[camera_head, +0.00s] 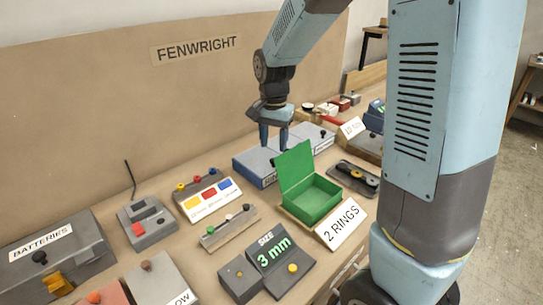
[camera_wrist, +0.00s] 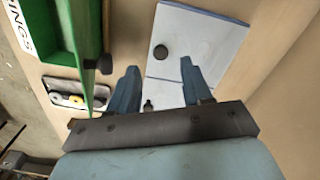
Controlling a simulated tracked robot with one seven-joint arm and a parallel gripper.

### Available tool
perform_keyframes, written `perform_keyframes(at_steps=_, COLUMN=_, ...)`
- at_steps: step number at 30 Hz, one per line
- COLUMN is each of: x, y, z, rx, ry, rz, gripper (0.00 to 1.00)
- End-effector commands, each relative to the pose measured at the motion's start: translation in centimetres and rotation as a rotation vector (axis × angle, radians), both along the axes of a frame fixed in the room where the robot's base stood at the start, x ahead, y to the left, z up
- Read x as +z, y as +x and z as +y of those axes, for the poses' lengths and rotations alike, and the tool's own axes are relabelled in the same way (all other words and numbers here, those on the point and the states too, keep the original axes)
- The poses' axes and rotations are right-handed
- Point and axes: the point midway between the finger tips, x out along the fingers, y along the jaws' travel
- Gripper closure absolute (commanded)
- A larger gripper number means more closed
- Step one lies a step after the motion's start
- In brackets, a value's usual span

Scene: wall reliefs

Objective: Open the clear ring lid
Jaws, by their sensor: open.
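A row of boxes with flat pale blue-grey lids (camera_head: 312,136) stands behind the green box, and the lids look shut. In the wrist view two pale lids (camera_wrist: 200,35) show, one with a black knob (camera_wrist: 160,52), the other with a knob (camera_wrist: 148,104) nearer my gripper. I cannot tell for certain which is the clear ring lid. My gripper (camera_head: 274,144) is open, pointing down over this row, with its fingers partly hiding it. In the wrist view the fingers (camera_wrist: 160,68) are apart with nothing held between them.
A green box (camera_head: 318,199) with its lid raised stands close by my gripper, beside a "2 RINGS" sign (camera_head: 342,223). A dark tray with rings (camera_head: 353,178) lies to its right. Several button panels and a "BATTERIES" box (camera_head: 50,262) fill the left.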

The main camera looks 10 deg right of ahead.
Motion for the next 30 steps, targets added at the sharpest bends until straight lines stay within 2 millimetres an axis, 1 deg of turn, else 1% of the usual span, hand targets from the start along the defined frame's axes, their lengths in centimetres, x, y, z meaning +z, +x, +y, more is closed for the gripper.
perform_keyframes(at_steps=1, x=-1.0, y=0.0, z=0.0, rx=0.000, ry=-0.001, rz=0.003, gripper=0.51)
perform_keyframes(at_steps=3, x=-2.1, y=0.0, z=0.0, rx=0.000, ry=-0.001, rz=0.003, gripper=0.51)
perform_keyframes(at_steps=9, x=-4.4, y=0.0, z=0.0, rx=-0.001, ry=0.000, rz=0.001, gripper=0.51)
perform_keyframes(at_steps=15, x=-5.3, y=0.0, z=0.0, rx=0.000, ry=0.001, rz=0.001, gripper=0.51)
perform_keyframes(at_steps=23, x=-5.3, y=0.0, z=0.0, rx=0.000, ry=0.001, rz=-0.001, gripper=0.51)
perform_keyframes(at_steps=30, x=-5.3, y=0.0, z=0.1, rx=0.001, ry=0.001, rz=-0.001, gripper=0.74)
